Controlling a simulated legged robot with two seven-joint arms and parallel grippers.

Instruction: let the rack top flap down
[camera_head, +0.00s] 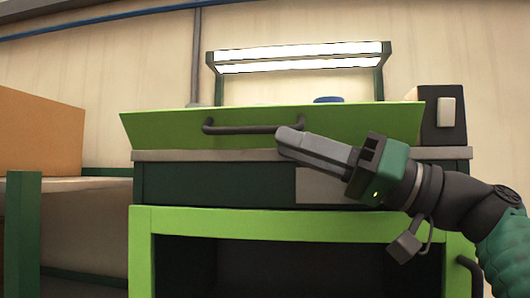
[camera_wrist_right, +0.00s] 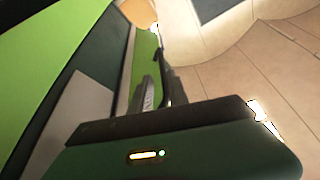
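The rack top flap is a bright green panel (camera_head: 160,128) across the top of the cabinet in the head view, tilted with its face toward me. A dark bar handle (camera_head: 235,129) runs along its middle. My right gripper (camera_head: 290,136) reaches in from the right, its grey fingertips over the right end of the handle. In the right wrist view the flap (camera_wrist_right: 143,65) is a narrow green strip and a finger (camera_wrist_right: 148,92) lies near a dark bar. Whether the fingers are closed around the handle cannot be told. My left gripper is not in view.
The cabinet has a grey edge, a dark green body (camera_head: 215,183) and a green lower frame (camera_head: 260,222) around a dark opening. A lit lamp frame (camera_head: 300,58) stands behind. A dark box (camera_head: 440,115) is at right, an orange-brown box (camera_head: 40,130) at left.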

